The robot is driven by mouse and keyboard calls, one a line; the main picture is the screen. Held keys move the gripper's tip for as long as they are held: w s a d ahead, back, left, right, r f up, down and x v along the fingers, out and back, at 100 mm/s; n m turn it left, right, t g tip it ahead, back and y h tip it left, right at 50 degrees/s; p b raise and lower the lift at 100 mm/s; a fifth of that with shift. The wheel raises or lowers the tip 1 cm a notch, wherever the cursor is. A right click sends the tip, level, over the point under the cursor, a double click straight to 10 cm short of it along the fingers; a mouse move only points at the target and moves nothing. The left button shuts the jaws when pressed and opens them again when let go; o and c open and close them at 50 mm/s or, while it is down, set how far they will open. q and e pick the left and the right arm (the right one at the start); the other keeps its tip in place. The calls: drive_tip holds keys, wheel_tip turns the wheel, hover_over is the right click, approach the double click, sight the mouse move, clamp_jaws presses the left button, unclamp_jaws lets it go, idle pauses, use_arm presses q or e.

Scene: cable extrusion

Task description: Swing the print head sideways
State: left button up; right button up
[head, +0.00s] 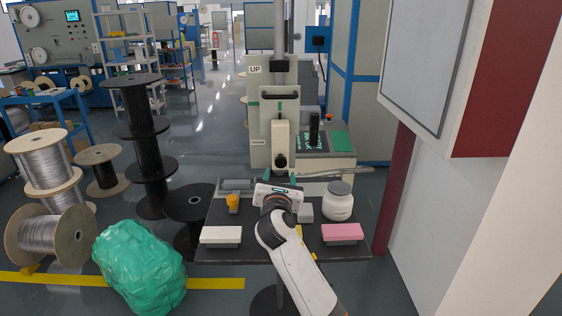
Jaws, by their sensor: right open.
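The print head (280,137) is a narrow cream housing with a dark round part low on its front. It sits on the front of a tall cream machine (258,152) that carries an "UP" label, in the middle of the head view. My right gripper (280,180) is open, just below and in front of the print head. I see no hold on it, and whether they touch is unclear. My own wrist hides part of the table and the lower machine. My left gripper is out of view.
A dark table (262,248) holds a white jar (338,201), a pink block (342,233), a white block (220,236) and a small orange item (233,203). A grey wall cabinet stands close on the right. Cable spools and a green bag (138,268) are at left.

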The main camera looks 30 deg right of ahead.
sight(281, 163)
drive_tip(key=x, duration=0.9)
drive_tip(key=shift+f, duration=0.15)
clamp_jaws()
